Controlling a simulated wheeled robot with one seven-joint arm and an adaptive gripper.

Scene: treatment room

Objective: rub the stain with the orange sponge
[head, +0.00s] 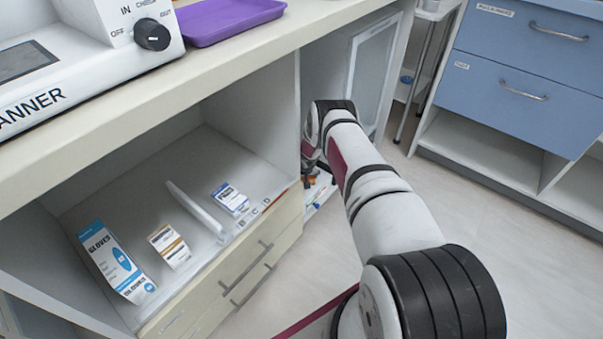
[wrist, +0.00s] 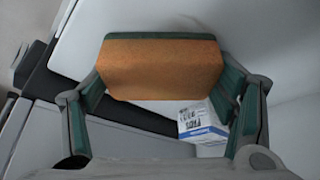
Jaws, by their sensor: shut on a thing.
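The orange sponge (wrist: 165,68) has a dark green edge. In the wrist view it sits across the front of my gripper (wrist: 163,85), with one finger at each side of it. My gripper is shut on the sponge. In the head view my gripper (head: 311,170) is mostly hidden behind my own arm, beside the right end of the drawer unit and low under the counter. A small orange patch (head: 312,181) shows there, likely part of the sponge. I cannot make out the stain in either view.
Behind the sponge is a white and blue box (wrist: 204,126) on a pale surface. The left shelf holds a gloves box (head: 113,262), two small boxes and a divider (head: 195,207). A purple tray (head: 228,19) lies on the counter. Blue drawers (head: 520,85) stand right; floor between is clear.

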